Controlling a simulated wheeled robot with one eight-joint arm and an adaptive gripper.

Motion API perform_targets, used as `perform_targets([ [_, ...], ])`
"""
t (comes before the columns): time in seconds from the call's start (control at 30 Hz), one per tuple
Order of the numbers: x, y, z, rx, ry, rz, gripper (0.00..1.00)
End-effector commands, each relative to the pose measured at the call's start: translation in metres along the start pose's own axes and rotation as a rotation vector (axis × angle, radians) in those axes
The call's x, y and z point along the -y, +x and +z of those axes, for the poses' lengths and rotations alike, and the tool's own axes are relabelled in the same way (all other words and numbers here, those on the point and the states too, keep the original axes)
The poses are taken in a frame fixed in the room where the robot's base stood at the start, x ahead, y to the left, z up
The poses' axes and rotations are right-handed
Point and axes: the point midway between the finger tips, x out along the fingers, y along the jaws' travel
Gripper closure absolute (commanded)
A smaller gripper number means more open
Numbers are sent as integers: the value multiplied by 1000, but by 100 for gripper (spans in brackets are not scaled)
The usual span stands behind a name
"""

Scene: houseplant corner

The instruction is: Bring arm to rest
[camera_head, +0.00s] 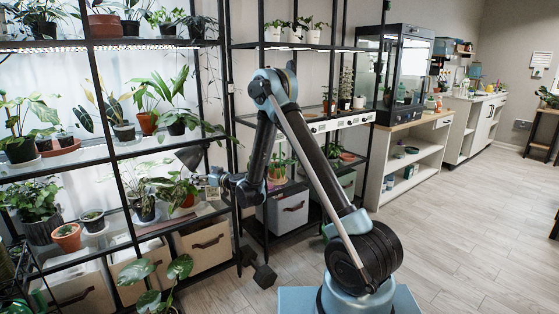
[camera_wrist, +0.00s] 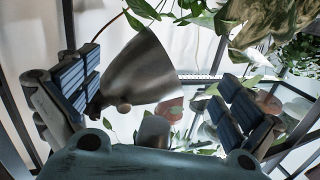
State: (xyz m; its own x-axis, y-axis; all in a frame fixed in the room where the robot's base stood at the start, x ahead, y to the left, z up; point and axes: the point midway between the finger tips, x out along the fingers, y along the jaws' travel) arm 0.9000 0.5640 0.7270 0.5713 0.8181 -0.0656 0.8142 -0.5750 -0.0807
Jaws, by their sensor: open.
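My arm is bent, with its elbow high in the head view and its forearm dropping towards the plant shelf on the left. My gripper (camera_head: 212,183) is at the front edge of that shelf's middle-lower level, small against the plants. In the wrist view my gripper (camera_wrist: 160,95) has its two padded fingers wide apart, one on each side. A grey metal cone like a lamp shade (camera_wrist: 140,72) shows between and beyond the fingers, nearer the left one. It also shows in the head view (camera_head: 190,157), just above my gripper. I cannot tell whether they touch.
Black-framed shelves (camera_head: 229,110) with several potted plants stand close to my arm. A terracotta pot (camera_head: 68,238) sits at the lower left. Storage bins (camera_head: 205,240) fill the lower level. A leafy plant (camera_head: 155,275) stands in front. Open floor (camera_head: 460,220) lies to the right.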

Motion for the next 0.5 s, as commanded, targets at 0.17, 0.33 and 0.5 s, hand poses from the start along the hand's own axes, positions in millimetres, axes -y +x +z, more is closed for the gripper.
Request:
perform_targets([
  [0.17, 6, -24, -41, 42, 30, -18, 0],
  [0.33, 7, -50, -72, 88, 56, -28, 0],
  [0.5, 5, -81, -96, 142, 73, -30, 0],
])
